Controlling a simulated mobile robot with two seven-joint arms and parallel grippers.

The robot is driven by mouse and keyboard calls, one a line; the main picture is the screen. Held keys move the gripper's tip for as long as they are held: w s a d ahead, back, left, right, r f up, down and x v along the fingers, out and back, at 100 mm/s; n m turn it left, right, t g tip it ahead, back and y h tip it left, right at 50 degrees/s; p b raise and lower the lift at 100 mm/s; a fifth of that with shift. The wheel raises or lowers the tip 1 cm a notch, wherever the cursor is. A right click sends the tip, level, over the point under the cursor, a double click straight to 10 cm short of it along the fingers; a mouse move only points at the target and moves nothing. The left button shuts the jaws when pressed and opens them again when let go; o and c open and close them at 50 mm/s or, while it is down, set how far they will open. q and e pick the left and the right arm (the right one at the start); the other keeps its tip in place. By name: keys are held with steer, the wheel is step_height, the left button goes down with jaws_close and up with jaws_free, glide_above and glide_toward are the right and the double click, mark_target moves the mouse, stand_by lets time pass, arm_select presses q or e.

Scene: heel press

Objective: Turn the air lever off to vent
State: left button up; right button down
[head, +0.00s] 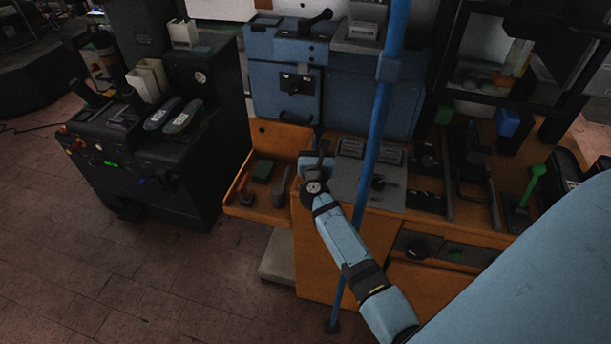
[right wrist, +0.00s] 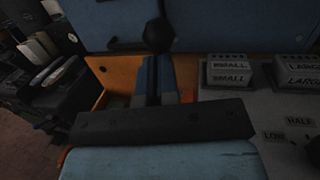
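A lever with a black ball knob (right wrist: 158,36) stands in front of the blue machine in the right wrist view. I take it for the air lever, but no label on it is readable. In the head view its dark tip (head: 318,130) shows just beyond my right gripper (head: 318,155). The fingers of my right gripper (right wrist: 155,80) are close together, with the dark stem between them and the knob beyond their tips. They look shut on the stem, though the contact is partly hidden by the gripper itself. My left gripper is not in view.
The blue machine (head: 350,90) stands behind on the orange bench (head: 330,240). A blue pole (head: 372,140) rises just right of my right arm. A grey panel (right wrist: 240,105) with SMALL and LARGE blocks lies to the right. A green-handled lever (head: 535,178) stands farther right.

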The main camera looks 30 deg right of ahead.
steer(key=shift+s+a+f+p, duration=0.35)
steer(key=shift+s+a+p, duration=0.15)
steer(key=shift+a+p, duration=0.1)
steer(key=shift+s+a+f+p, duration=0.3)
steer(key=shift+s+a+p, duration=0.2)
steer(key=shift+p, duration=0.1)
steer(key=s+a+f+t+b, duration=0.1)
steer(key=b, duration=0.1)
steer(key=a+f+t+h+b, duration=0.1)
steer(key=b, duration=0.2)
steer(key=shift+s+f+n+t+h, duration=0.1)
steer(key=shift+s+n+t+h, duration=0.2)
steer(key=shift+s+n, duration=0.1)
steer(key=s+a+f+n+y+p, duration=0.1)
steer(key=s+a+n+y, duration=0.7)
steer(key=n, duration=0.7)
steer(key=s+a+f+n+y+p, duration=0.1)
steer(key=s+a+n+y, duration=0.7)
steer(key=n, duration=0.8)
steer(key=shift+s+a+f+p, duration=0.25)
steer(key=shift+a+f+p, duration=0.1)
steer(key=shift+a+p, duration=0.55)
steer(key=shift+a, duration=0.1)
